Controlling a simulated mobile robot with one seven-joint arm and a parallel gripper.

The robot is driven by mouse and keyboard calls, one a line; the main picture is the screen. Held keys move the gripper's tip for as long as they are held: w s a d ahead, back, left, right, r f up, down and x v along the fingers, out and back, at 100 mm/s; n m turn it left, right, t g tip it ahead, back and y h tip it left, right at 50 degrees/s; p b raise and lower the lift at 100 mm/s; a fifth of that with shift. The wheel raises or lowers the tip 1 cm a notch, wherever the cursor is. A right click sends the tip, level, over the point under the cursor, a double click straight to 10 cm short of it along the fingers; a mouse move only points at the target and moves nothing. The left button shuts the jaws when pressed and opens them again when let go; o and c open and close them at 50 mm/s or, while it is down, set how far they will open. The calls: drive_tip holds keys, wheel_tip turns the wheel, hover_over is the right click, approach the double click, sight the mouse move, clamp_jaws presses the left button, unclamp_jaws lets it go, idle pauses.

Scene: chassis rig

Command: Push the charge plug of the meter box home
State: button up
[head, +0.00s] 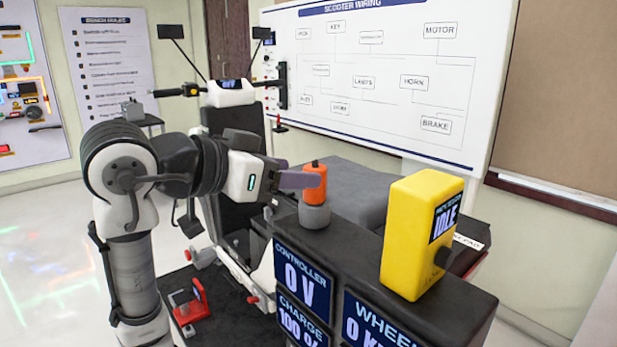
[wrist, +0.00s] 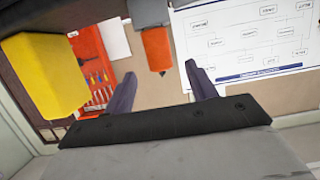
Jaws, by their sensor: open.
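An orange plug-like cylinder (head: 315,187) with a small dark tip stands upright on a round grey base (head: 314,214) on the black bench top. The yellow meter box (head: 408,235) stands to its right, with a screen reading IDLE and a dark round knob or socket on its side. My gripper (head: 300,180) is open and empty, level with the orange cylinder and just left of it. In the wrist view the orange cylinder (wrist: 157,49) shows between and beyond the fingertips; I cannot tell whether they touch it. The meter box (wrist: 45,75) shows at the left there.
The black bench unit (head: 460,305) carries display panels on its front, one reading CONTROLLER 0 V. A scooter (head: 232,95) stands behind my arm. A whiteboard (head: 390,80) hangs on the back wall. A red object (head: 190,302) lies low beside the bench.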

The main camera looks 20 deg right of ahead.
drive_tip(key=b+v, duration=0.1)
drive_tip(key=v, duration=0.7)
drive_tip(key=shift+a+r, duration=0.15)
drive_tip(key=shift+a, duration=0.1)
drive_tip(key=shift+s, duration=0.1)
